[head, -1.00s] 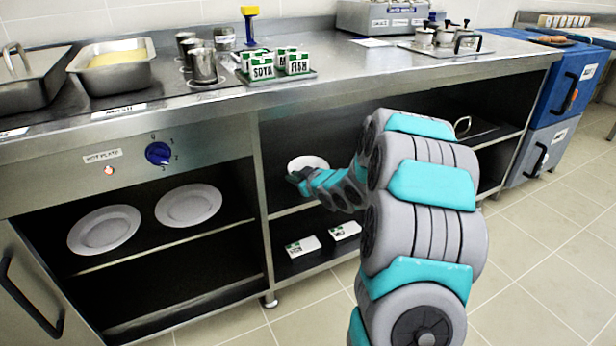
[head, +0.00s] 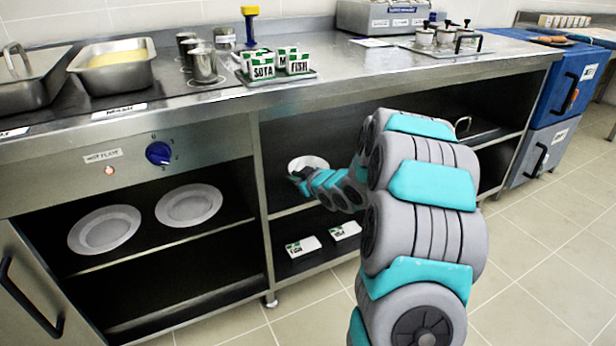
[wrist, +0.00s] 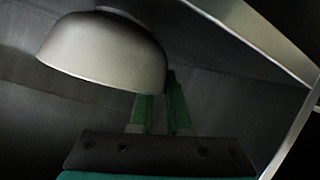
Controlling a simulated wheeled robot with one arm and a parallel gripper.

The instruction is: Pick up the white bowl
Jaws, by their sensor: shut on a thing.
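The white bowl (head: 308,162) is inside the middle shelf bay under the counter in the head view, partly hidden by my gripper (head: 299,178). In the wrist view the bowl (wrist: 103,52) fills the upper left, looking tilted, with its rim towards my gripper (wrist: 168,82). The green fingers are close together at the bowl's right rim and shut on it. The exact contact is partly hidden behind the bowl. Whether the bowl touches the shelf is not clear.
A metal shelf edge (wrist: 250,32) runs close by on the right in the wrist view. The counter (head: 330,85) is overhead. Two plates (head: 188,205) sit in the left bay. Small boxes (head: 345,231) lie on the lower shelf.

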